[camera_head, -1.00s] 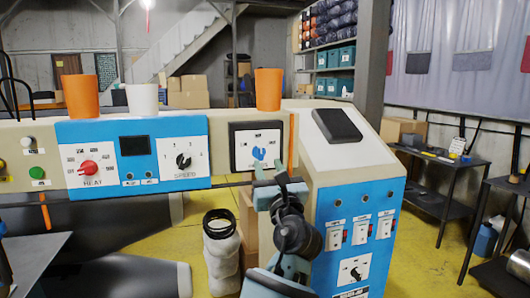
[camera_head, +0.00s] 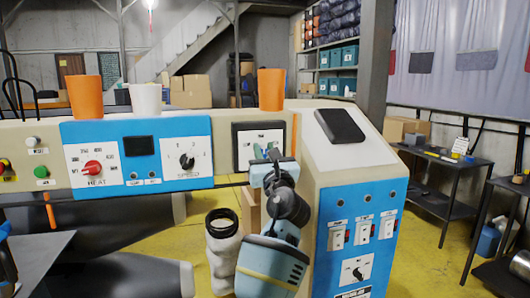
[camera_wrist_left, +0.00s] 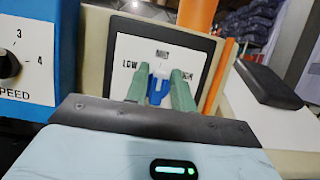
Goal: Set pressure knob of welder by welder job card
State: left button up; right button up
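The blue pressure knob (camera_wrist_left: 157,92) sits on a white dial plate in a black frame (camera_head: 258,135) on the welder's beige panel. "LOW" shows on the dial's left; the other labels are partly covered or blurred. My left gripper (camera_head: 267,152) is in front of this dial. In the left wrist view its two green fingers (camera_wrist_left: 159,88) stand apart, one on each side of the knob; contact is not clear. In the head view the fingers largely hide the knob. A small white card (camera_head: 460,146) stands on the dark right-hand table; its writing is too small to read.
Left of the dial is a blue panel with the black speed knob (camera_head: 187,161) and red heat knob (camera_head: 93,168). An orange cup (camera_head: 271,89) stands above the dial. A sloped cabinet (camera_head: 355,200) adjoins on the right.

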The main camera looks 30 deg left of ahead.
pick_arm(q)
jog(key=shift+f, duration=0.15)
grip_shut()
pick_arm(e)
jog(key=shift+a, duration=0.1)
